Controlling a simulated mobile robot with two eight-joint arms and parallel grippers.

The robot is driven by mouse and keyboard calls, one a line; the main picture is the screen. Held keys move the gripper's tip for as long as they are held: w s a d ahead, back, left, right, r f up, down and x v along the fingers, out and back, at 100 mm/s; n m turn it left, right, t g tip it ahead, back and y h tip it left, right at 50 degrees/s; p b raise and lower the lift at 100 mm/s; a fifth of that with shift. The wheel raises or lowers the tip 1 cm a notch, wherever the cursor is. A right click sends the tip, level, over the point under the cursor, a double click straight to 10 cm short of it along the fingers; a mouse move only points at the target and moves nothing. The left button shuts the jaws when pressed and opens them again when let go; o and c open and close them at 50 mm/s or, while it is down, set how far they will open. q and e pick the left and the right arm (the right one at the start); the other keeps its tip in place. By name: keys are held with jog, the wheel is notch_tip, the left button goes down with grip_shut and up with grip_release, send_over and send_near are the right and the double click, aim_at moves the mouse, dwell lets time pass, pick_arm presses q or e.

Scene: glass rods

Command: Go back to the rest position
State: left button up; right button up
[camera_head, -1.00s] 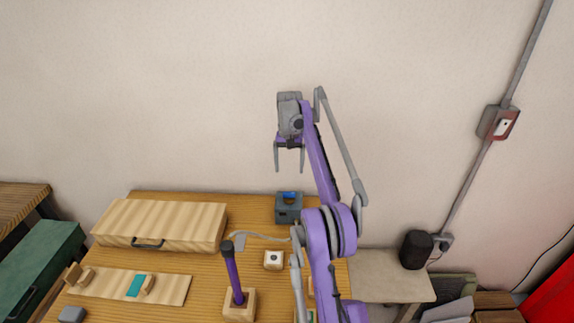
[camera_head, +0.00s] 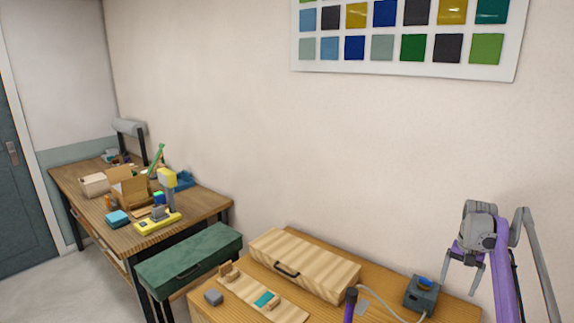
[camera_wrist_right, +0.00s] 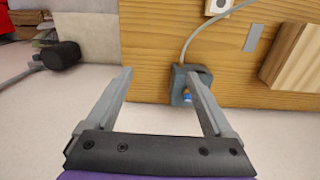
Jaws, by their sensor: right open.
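My right gripper (camera_head: 462,280) is at the right of the head view, raised above the wooden table (camera_head: 208,308). Its two fingers are spread apart with nothing between them. In the right wrist view the open fingers (camera_wrist_right: 165,85) point toward the table and the wall. A grey box with a blue top (camera_head: 421,293) stands on the table left of the gripper. It also shows in the right wrist view (camera_wrist_right: 178,88), near the right finger and apart from it as far as I can tell. My left gripper is not in view.
A closed wooden case (camera_head: 305,262) and a wooden board with a teal patch (camera_head: 285,308) lie on the table. A green chest (camera_head: 190,262) stands at its left. A cluttered workbench (camera_head: 215,205) is farther left. A dark cylinder (camera_wrist_right: 62,55) shows in the wrist view.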

jog(key=s+a+r+n+t, duration=0.25)
jog(key=s+a, duration=0.35)
jog(key=a, duration=0.5)
jog(key=s+a+r+n+t, duration=0.15)
jog(key=s+a+r, duration=0.35)
jog(key=a, duration=0.5)
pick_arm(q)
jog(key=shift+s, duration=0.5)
pick_arm(e)
jog(key=s+a+f+n, duration=0.1)
jog(key=s+a+f, duration=0.2)
jog(key=s, duration=0.4)
jog(key=s+a+f+n+t, duration=0.1)
jog(key=s+a+f, duration=0.3)
jog(key=s+f, duration=0.2)
jog(key=s+a+f+n+t, duration=0.1)
jog(key=s+a+f, duration=0.3)
jog(key=s, duration=0.4)
jog(key=shift+a+f+n, duration=0.25)
jog(key=shift+f+n, duration=0.35)
jog(key=shift+f, duration=0.05)
